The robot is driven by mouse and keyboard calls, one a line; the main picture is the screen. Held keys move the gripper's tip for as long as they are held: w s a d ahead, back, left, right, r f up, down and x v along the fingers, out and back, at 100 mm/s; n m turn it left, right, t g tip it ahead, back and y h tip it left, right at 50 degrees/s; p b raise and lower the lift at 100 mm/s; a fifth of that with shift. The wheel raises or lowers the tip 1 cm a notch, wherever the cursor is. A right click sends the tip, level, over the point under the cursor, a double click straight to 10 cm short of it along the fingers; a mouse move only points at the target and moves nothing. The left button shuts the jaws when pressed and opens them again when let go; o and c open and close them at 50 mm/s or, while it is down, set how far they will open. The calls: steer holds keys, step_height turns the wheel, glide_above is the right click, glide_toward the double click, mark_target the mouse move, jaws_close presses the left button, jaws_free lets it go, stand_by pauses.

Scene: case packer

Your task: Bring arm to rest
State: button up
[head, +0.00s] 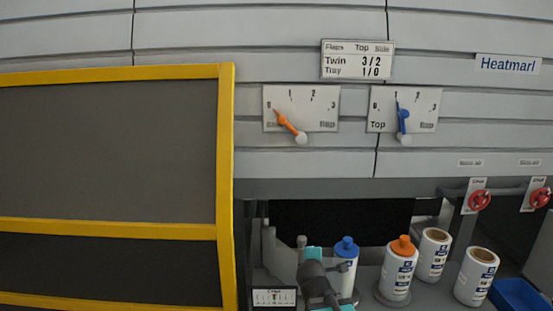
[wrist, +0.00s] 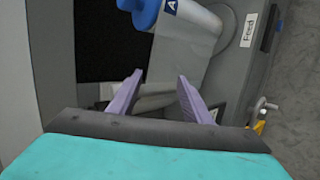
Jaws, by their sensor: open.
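My gripper (wrist: 158,95) shows in the wrist view with two purple fingers spread apart and nothing between them. A white bottle with a blue cap (wrist: 145,12) is beyond the fingertips, apart from them. In the head view my arm reaches up from the bottom, in front of the blue-capped bottle (head: 346,268); the fingers cannot be made out there.
An orange-capped bottle (head: 398,272) and two white rolls with brown tops, one (head: 433,253) behind the other (head: 476,276), stand on the grey shelf. A blue bin (head: 520,295) is at far right. A yellow-framed guard (head: 226,180) fills the left. Red valves (head: 479,201) and dial plates (head: 322,103) are above.

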steer(key=s+d+f+m+g, duration=0.25)
steer(key=s+f, duration=0.45)
steer(key=f, duration=0.4)
steer(key=s+d+f+m+g, duration=0.1)
steer(key=s+d+f+g, duration=0.15)
steer(key=s+f, duration=0.6)
steer(key=s+d+f+m+g, duration=0.2)
steer(key=s+f+g, duration=0.15)
steer(key=f, duration=0.95)
steer(key=s+a+f+m+g+y, duration=0.1)
steer(key=s+f+m+g, duration=0.3)
steer(key=s, duration=0.9)
steer(key=s+a+f+m+g+y, duration=0.1)
steer(key=s+f+m, duration=0.6)
steer(key=s, duration=0.7)
steer(key=shift+s+a+g, duration=0.25)
steer(key=shift+a+g, duration=0.3)
steer(key=shift+g, duration=0.8)
steer(key=shift+d, duration=0.1)
